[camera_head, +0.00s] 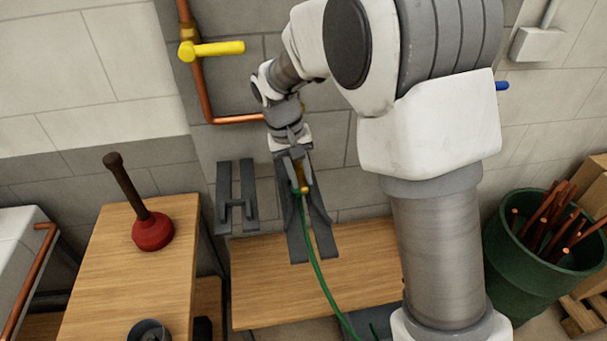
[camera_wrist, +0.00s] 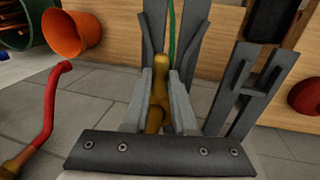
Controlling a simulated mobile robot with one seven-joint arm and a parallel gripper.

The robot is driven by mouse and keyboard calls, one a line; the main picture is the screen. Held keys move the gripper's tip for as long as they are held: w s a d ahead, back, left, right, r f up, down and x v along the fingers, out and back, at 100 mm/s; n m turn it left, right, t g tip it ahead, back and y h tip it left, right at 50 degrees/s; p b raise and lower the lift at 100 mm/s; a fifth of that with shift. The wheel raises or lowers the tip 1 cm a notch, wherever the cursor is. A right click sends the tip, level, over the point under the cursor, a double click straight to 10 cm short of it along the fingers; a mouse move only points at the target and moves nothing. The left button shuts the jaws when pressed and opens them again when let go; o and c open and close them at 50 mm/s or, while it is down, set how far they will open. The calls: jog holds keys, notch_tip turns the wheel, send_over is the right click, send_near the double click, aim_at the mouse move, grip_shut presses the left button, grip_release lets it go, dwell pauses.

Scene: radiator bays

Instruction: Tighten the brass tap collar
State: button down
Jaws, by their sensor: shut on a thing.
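The brass tap collar (camera_wrist: 158,85) sits between the two grey fingers of my gripper (camera_wrist: 163,100) in the wrist view. The fingers are shut on it from both sides. In the head view my gripper (camera_head: 296,168) reaches down to a grey forked bracket (camera_head: 325,210) in front of the block wall, and only a little brass shows there. A green hose (camera_head: 315,260) runs down from the brass part; it also shows behind the collar in the wrist view (camera_wrist: 176,25). The collar's threads and seating are hidden.
A second grey bracket (camera_head: 222,200) stands to the left. A yellow-handled valve (camera_head: 215,48) and a copper pipe (camera_head: 200,95) are on the wall above. A red plunger (camera_head: 153,232) stands on the left wooden bench (camera_head: 110,285). A green bin (camera_head: 530,290) of copper pieces stands right.

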dwell(0.4)
jog(key=c, duration=0.7)
grip_release()
jog(key=a+r, duration=0.1)
jog(key=r, duration=0.4)
jog(key=a+r+p, duration=0.1)
jog(key=r, duration=0.5)
jog(key=a+r, duration=0.1)
jog(key=r, duration=0.5)
jog(key=shift+s+a+r, duration=0.1)
jog(key=shift+s+a, duration=0.1)
jog(key=shift+s, duration=0.1)
jog(key=s+d+r+m+t+y, duration=0.15)
jog(key=s+d+r, duration=0.25)
jog(key=s+d, duration=0.8)
jog(key=s+d+f+t, duration=0.1)
jog(key=s+d, duration=0.1)
jog(key=s, duration=0.1)
jog(key=s+d+f+t, duration=0.1)
jog(key=s+d+f, duration=0.1)
jog(key=s, duration=0.1)
jog(key=s+d+f+t, duration=0.1)
jog(key=s+d, duration=0.2)
jog(key=shift+s+f+m+t+y, duration=0.35)
jog(key=shift+s+f, duration=0.05)
